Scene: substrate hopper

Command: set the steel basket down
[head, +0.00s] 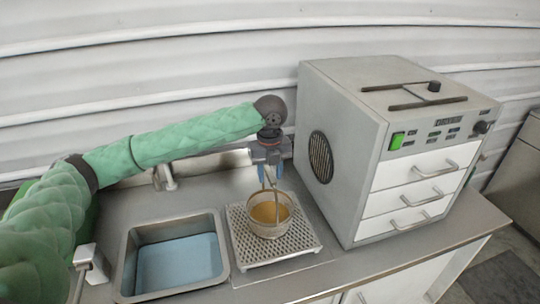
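The steel basket (258,229) is a round bowl with yellow-brown contents and a thin upright handle. In the head view it is over the perforated tray (300,240), low and level; I cannot tell whether it touches the tray. I cannot tell whether the fingers are closed on the handle. My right gripper is not in view.
A sink (215,270) with a blue bottom lies left of the tray. A tap (164,178) stands behind it. A large grey cabinet machine (345,190) with drawers stands close on the right. The counter (320,268) has a narrow bare strip in front.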

